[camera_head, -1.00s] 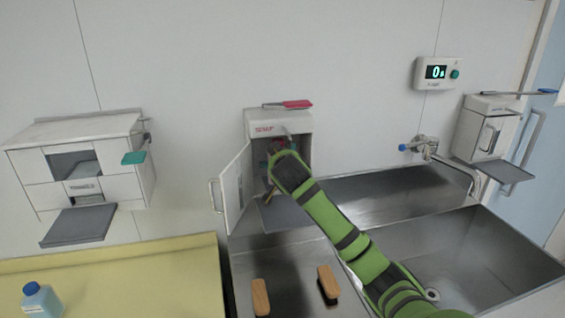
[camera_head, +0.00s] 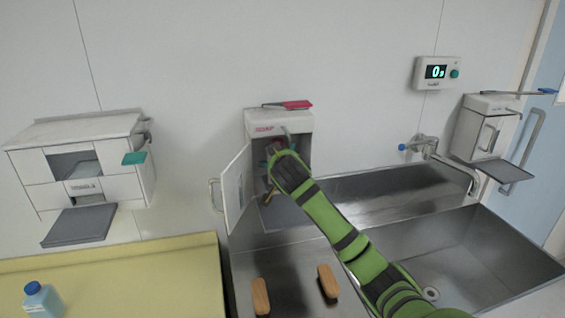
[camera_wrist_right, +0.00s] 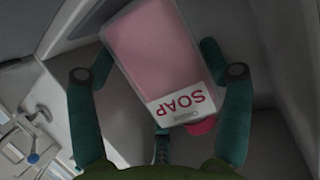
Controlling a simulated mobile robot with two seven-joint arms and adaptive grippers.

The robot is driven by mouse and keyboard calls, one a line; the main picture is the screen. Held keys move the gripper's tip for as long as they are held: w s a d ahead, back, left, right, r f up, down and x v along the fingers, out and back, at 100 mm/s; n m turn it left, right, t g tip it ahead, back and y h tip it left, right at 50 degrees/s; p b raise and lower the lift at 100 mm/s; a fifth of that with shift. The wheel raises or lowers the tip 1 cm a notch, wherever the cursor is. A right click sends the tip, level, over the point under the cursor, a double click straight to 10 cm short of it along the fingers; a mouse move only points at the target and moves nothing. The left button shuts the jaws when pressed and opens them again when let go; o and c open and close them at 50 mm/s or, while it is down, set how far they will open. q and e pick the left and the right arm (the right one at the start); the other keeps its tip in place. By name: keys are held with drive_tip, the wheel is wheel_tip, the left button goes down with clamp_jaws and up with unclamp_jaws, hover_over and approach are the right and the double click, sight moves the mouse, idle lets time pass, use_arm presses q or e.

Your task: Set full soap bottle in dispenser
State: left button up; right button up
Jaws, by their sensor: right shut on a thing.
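The white soap dispenser (camera_head: 262,124) is on the wall with its front door (camera_head: 236,188) swung open to the left. My right gripper (camera_head: 277,160) is inside its opening, and my green arm hides most of the interior. In the right wrist view, a pink soap bottle (camera_wrist_right: 155,55) with a white SOAP label and red cap lies between the green fingers of my right gripper (camera_wrist_right: 160,80), which is shut on it. White walls surround the bottle there. Whether it is seated in the dispenser cannot be told. My left gripper is not in view.
A metal sink (camera_head: 470,250) lies below and right, with a wall tap (camera_head: 430,150). Two wooden-backed brushes (camera_head: 260,297) lie on the metal ledge. A blue-capped bottle (camera_head: 42,301) stands on the yellow counter (camera_head: 140,285). Another dispenser (camera_head: 487,128) hangs at right.

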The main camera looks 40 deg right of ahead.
idle(0.5)
drive_tip(key=o, duration=1.4)
drive_tip(key=shift+o, duration=0.2)
drive_tip(key=shift+f, duration=0.15)
drive_tip(key=shift+s+a, duration=0.1)
drive_tip(key=v, duration=1.2)
